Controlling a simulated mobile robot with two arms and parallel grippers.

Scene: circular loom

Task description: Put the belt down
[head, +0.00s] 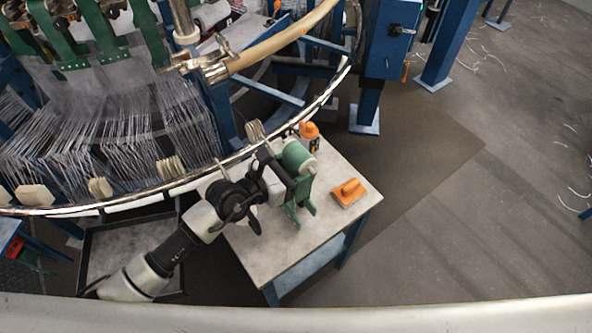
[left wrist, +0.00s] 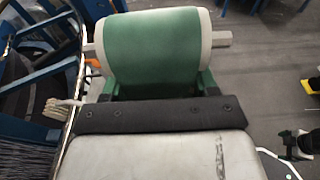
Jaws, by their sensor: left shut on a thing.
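The belt is a green roll with pale edges (head: 298,156), over the small table. In the left wrist view the roll (left wrist: 152,48) fills the top middle, with a grey bar sticking out at its sides. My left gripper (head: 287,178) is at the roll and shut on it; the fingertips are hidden. A green stand (head: 291,214) is on the table below the roll. Parts of it show behind the dark gripper edge in the left wrist view. I cannot tell whether the roll touches the stand.
The small table (head: 330,225) has bare room at its front. An orange-handled block (head: 348,192) lies right of the stand, and an orange bottle (head: 309,131) stands at the back. The loom's curved rim (head: 180,182) runs close behind my left arm. A dark tray (head: 118,252) is left.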

